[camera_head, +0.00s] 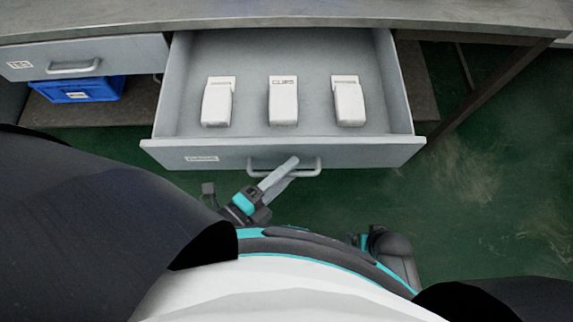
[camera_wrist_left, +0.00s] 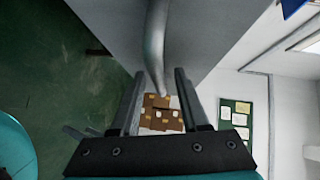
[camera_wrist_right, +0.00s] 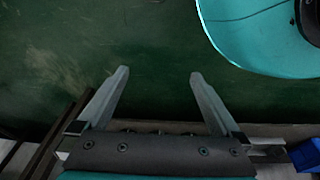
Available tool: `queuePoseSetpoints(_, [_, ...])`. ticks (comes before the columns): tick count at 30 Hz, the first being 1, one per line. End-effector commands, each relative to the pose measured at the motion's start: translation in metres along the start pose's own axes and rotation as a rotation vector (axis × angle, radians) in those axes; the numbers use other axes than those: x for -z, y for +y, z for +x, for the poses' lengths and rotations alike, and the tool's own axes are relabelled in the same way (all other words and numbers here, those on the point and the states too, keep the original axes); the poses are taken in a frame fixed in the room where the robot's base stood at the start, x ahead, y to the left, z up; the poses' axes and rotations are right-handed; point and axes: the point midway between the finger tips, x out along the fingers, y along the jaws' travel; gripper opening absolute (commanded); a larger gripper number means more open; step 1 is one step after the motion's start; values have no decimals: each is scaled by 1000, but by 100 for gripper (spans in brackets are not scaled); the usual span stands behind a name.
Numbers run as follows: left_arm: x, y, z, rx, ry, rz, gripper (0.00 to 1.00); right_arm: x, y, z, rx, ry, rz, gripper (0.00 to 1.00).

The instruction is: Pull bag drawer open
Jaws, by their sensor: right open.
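The bag drawer (camera_head: 284,151), grey with a small label on its front, is pulled well out from under the worktop. Three white bag-like packets (camera_head: 283,101) lie in a row inside it, one with dark lettering. Its bar handle (camera_head: 312,166) is on the front; it also shows in the left wrist view (camera_wrist_left: 155,40), running between the fingers. My left gripper (camera_head: 284,173) is at the handle, its fingers partly closed around the bar; a slim gap seems to show beside it. My right gripper (camera_wrist_right: 160,78) is open and empty above the green floor.
A second drawer (camera_head: 110,57) at the left is shut. A blue crate (camera_head: 80,89) sits on the low shelf beneath it. The worktop edge (camera_head: 300,22) runs above, with a table leg (camera_head: 490,95) at the right. The floor right of the drawer is clear.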

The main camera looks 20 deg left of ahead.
Motion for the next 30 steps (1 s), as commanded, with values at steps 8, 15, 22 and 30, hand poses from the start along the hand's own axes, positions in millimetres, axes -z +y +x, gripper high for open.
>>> queuePoseSetpoints(8, [0,0,0,0,1,0,45,0,0,0,0,-1,0,100])
queuePoseSetpoints(15, [0,0,-2,0,1,0,45,0,0,0,0,-1,-1,100])
queuePoseSetpoints(22, [1,0,-37,-6,0,-1,45,-13,6,8,-8,-8,-7,100])
queuePoseSetpoints(30, [1,-1,-103,-5,0,-2,45,-31,14,19,-18,-10,-9,100])
